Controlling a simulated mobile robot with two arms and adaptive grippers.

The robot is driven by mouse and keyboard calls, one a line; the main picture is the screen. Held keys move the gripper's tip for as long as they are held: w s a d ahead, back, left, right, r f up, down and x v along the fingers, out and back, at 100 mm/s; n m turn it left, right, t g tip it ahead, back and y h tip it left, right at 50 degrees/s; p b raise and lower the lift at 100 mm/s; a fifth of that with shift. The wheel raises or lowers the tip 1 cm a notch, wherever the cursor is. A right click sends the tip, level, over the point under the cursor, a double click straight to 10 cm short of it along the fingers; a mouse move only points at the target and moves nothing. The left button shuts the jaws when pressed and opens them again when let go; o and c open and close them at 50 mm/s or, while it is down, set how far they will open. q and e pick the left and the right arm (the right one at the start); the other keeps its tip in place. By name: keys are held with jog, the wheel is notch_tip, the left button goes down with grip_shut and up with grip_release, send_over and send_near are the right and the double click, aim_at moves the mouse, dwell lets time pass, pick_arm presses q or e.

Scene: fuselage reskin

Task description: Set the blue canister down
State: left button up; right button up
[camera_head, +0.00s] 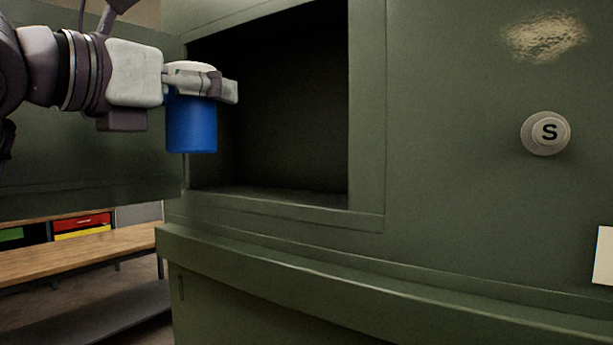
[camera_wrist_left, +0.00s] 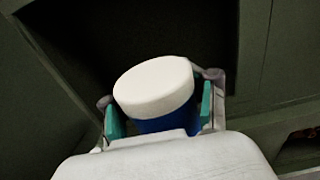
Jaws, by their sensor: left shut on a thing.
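The blue canister (camera_head: 191,124) has a white lid and hangs upright in my left gripper (camera_head: 228,90), in front of the left side of the dark opening in the green cabinet. The gripper is shut around the canister's upper part, just below the lid. In the left wrist view the white lid (camera_wrist_left: 153,87) sits between the two fingers (camera_wrist_left: 162,112), with a little of the blue body showing below it. Most of the body is hidden there. My right gripper is not in view.
The green cabinet (camera_head: 450,200) has an open dark compartment (camera_head: 290,192) with a raised frame. A ledge (camera_head: 350,285) runs below it. A round knob marked S (camera_head: 546,133) is at the right. A wooden bench (camera_head: 80,252) with coloured bins (camera_head: 82,222) stands at the lower left.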

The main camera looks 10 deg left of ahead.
pick_arm(q)
jog(key=p+x, duration=0.3)
jog(key=x, duration=0.5)
jog(key=p, duration=0.5)
send_over(313, 151)
jog(key=v, duration=0.4)
jog(key=shift+r, duration=0.2)
notch_tip(313, 151, down, 3)
jog(key=shift+s+r, duration=0.1)
jog(key=shift+s+a+f, duration=0.1)
jog(key=shift+a+f, duration=0.05)
jog(key=shift+f, duration=0.55)
notch_tip(313, 151, down, 3)
jog(key=shift+r+p, duration=0.2)
jog(key=shift+p, duration=0.9)
jog(key=shift+w+f, duration=0.2)
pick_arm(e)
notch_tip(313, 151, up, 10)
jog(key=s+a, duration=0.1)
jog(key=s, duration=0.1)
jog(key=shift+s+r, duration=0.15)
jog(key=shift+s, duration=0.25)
